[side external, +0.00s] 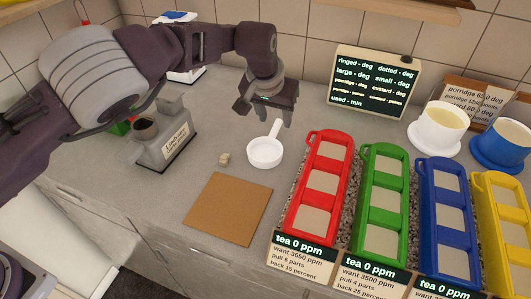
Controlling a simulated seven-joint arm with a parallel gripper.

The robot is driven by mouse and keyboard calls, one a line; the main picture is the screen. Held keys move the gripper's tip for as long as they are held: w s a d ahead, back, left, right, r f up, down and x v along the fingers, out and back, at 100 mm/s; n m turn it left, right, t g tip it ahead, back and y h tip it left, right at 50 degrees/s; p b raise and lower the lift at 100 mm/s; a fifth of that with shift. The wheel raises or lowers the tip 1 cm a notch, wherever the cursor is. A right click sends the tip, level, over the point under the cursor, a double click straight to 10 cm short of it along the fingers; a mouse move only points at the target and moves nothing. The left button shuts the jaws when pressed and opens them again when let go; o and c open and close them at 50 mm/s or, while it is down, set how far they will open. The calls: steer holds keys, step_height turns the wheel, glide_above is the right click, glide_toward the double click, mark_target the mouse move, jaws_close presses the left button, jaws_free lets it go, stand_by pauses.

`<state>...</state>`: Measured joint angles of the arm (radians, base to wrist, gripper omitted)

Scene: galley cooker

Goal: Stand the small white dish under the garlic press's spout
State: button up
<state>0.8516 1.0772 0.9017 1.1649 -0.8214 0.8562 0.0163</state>
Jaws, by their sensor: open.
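The small white dish (265,153) is round and shallow with a short handle. It sits on the grey counter in the middle, handle pointing up and right toward my gripper. My gripper (264,113) is open and empty, pointing down above and just behind the dish's handle. I cannot tell its exact height or whether it touches the handle. A grey device with a dark round opening and a cream label, seemingly the garlic press (157,151), stands to the left of the dish, apart from it. Its spout cannot be made out, and my arm hides part of its surroundings.
A brown square board (229,208) lies in front. Red (318,187), green (383,203), blue and yellow bins stand at right. A display panel (374,82) stands behind.

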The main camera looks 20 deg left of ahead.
mark_target(275, 128)
steer(key=x, duration=0.5)
steer(key=shift+s+a+f, duration=0.15)
steer(key=shift+s+a, duration=0.05)
steer(key=shift+s, duration=0.1)
jaws_close()
